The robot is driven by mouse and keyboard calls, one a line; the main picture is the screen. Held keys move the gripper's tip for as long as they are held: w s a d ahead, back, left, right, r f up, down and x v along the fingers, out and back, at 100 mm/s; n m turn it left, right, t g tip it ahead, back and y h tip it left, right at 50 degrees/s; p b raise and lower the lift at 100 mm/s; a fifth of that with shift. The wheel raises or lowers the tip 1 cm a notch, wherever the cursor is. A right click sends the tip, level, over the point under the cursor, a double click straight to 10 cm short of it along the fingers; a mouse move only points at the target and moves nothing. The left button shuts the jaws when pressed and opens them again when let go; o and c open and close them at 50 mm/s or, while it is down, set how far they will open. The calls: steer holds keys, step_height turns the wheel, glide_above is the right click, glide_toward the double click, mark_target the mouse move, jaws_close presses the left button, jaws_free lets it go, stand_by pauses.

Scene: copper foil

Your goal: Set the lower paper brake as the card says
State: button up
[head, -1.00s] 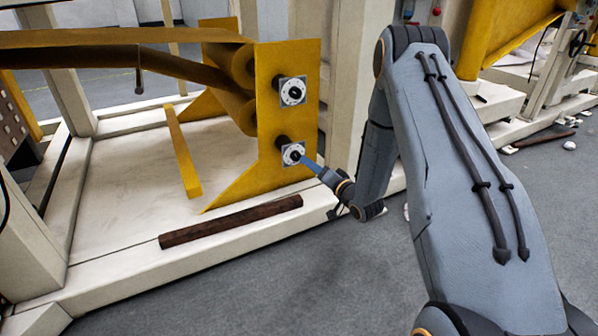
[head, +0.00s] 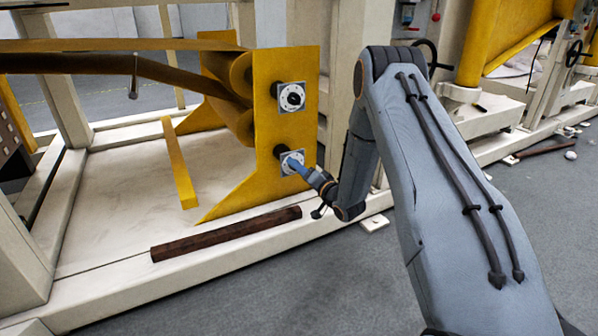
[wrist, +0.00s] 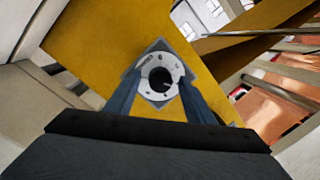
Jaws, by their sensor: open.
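The lower paper brake (head: 289,154) is a round metal dial on a square plate, on the yellow side panel (head: 267,120). The upper brake (head: 291,97) is a similar dial above it. My gripper (head: 292,163) is open at the lower dial, with its blue fingers over part of the face. In the wrist view the dial (wrist: 147,74) sits between the open fingertips of my gripper (wrist: 157,80), one on each side. I cannot tell whether they touch it. The dial has a dark centre and small dark marks around its ring. No readable card shows.
A dark brown bar (head: 226,233) lies on the cream machine frame (head: 110,292) below the panel. Brown paper webs (head: 60,60) run left from the rolls. Grey floor (head: 330,285) is open in front.

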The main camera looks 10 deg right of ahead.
steer(key=c, duration=1.1)
steer(key=shift+o, duration=0.2)
steer(key=shift+r+n+p, duration=0.1)
steer(key=shift+n+p, duration=0.3)
steer(key=shift+p, duration=0.05)
steer(key=n+p, duration=0.3)
steer(key=n, duration=0.1)
steer(key=n+p, duration=0.4)
steer(key=n, duration=0.1)
steer(key=shift+g+h+p, duration=0.3)
steer(key=shift+g+h, duration=0.1)
